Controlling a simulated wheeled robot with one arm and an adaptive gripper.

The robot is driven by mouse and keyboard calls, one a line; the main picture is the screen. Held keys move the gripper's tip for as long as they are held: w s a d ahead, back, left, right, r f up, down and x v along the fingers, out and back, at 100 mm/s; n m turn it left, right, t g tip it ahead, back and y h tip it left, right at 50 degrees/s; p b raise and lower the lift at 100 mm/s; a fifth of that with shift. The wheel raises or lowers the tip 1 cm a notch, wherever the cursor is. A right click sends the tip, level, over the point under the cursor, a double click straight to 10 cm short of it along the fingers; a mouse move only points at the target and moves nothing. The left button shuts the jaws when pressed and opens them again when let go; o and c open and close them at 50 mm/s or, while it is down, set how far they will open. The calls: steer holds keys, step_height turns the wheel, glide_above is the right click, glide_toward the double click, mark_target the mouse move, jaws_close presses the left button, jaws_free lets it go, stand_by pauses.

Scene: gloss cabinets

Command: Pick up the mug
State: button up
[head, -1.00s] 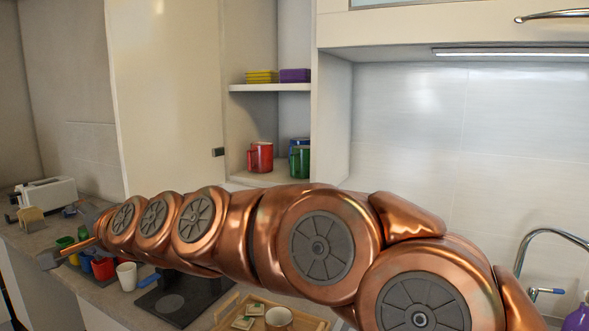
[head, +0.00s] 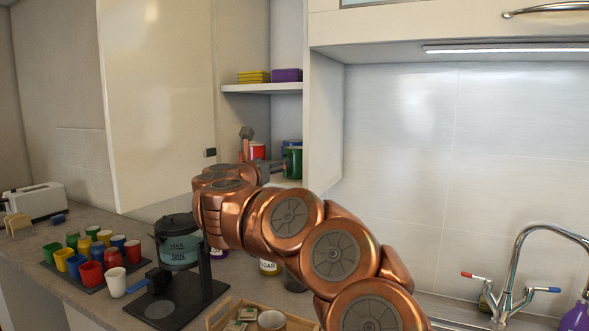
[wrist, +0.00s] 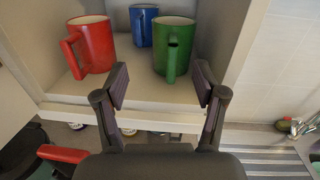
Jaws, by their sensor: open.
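A green mug (wrist: 173,50) stands upright on the lower shelf of the open wall cabinet, its handle facing my gripper. A red mug (wrist: 92,45) stands to its left, handle to the left, and a blue mug (wrist: 143,25) stands behind between them. My gripper (wrist: 162,84) is open and empty at the shelf's front edge, its fingers apart in front of the green mug and not touching it. In the head view the green mug (head: 293,163) shows beside my gripper, and the red mug is partly hidden behind it.
An upper shelf (head: 262,88) holds yellow and purple stacked items. The open cabinet door (head: 155,100) stands to the left. Below, the counter holds several coloured cups (head: 90,273), a coffee maker (head: 180,255), a wooden tray (head: 222,318) and a toaster (head: 36,200). A faucet is at right.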

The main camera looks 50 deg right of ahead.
mark_target(290, 172)
steer(key=shift+s+d+f+m+g, duration=0.35)
steer(key=shift+s+d+m+g, duration=0.05)
steer(key=shift+d, duration=0.2)
steer(key=shift+s+d+f+m+g, duration=0.3)
steer(key=shift+s+d+m+g, duration=0.1)
steer(key=shift+d, duration=0.2)
steer(key=shift+w+p+x, duration=0.2)
steer(key=shift+p+x, duration=0.7)
steer(key=shift+x, duration=0.5)
steer(key=p+x, duration=0.2)
steer(key=x, duration=0.1)
steer(key=shift+w+f, duration=0.2)
steer(key=shift+w, duration=0.15)
steer(key=shift+w+d, duration=0.1)
steer(key=shift+d, duration=0.4)
jaws_close()
